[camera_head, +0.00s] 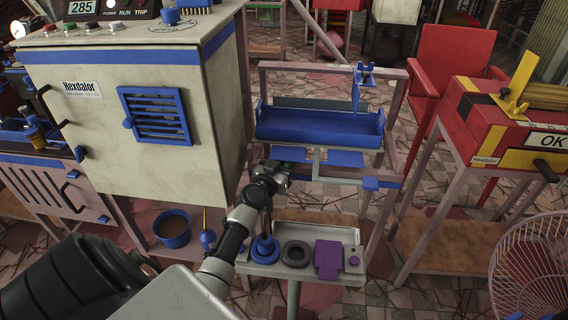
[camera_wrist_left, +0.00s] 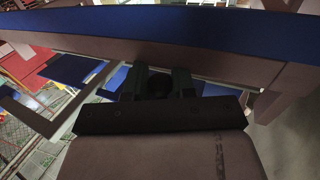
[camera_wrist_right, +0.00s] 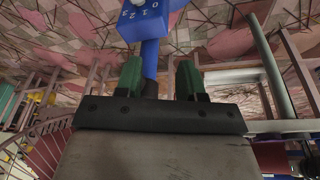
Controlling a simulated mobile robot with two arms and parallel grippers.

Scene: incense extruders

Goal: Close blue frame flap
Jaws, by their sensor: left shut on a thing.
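A blue trough-like panel (camera_head: 320,125) sits in the metal frame (camera_head: 300,66) in the head view, with flat blue plates (camera_head: 345,158) below it. I cannot tell for sure which part is the flap. My left gripper (camera_head: 285,168) is at the lower left of the trough. In the left wrist view my left gripper (camera_wrist_left: 158,86) is shut on a small dark rounded part, beneath a wide blue panel (camera_wrist_left: 180,27) with a grey-brown bar along it. My right gripper (camera_wrist_right: 160,80) shows only in its wrist view, fingers apart.
The beige Hexdalor cabinet (camera_head: 140,70) stands close on the left. A small shelf (camera_head: 255,268) with a black ring and purple block lies below. A red machine (camera_head: 510,125) and a fan (camera_head: 535,265) stand at the right.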

